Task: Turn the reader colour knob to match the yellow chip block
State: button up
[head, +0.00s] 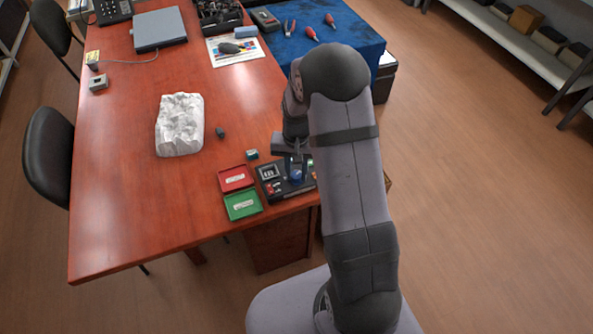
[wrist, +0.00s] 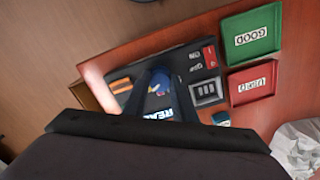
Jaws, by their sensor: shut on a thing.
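The reader (head: 273,188) is a dark box at the near right corner of the red-brown desk, with a small grey screen and a red part. It also shows in the wrist view (wrist: 186,57), turned around. Its blue knob (head: 296,175) is between my fingers in the wrist view (wrist: 162,89). My gripper (wrist: 160,88) is shut on the knob from above; the fingers hide much of it, and its pointer is unclear. A small orange-yellow piece (wrist: 121,85) sits at the reader's end; I cannot tell if it is the yellow chip block. A small teal block (head: 251,154) lies beside the reader.
A red tray (head: 236,179) and a green tray (head: 243,205) are left of the reader, labelled USED and GOOD. A crumpled white bag (head: 180,124) and a small dark object (head: 220,133) lie further left. A blue mat (head: 345,35) with tools is behind my arm.

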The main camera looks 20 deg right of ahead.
aim_at(297, 174)
jog(key=shift+w+r, duration=0.1)
dwell(0.5)
jog(key=o, duration=1)
jog(key=shift+o, duration=0.2)
jog(key=shift+r+b, duration=0.65)
jog(key=shift+r, duration=3)
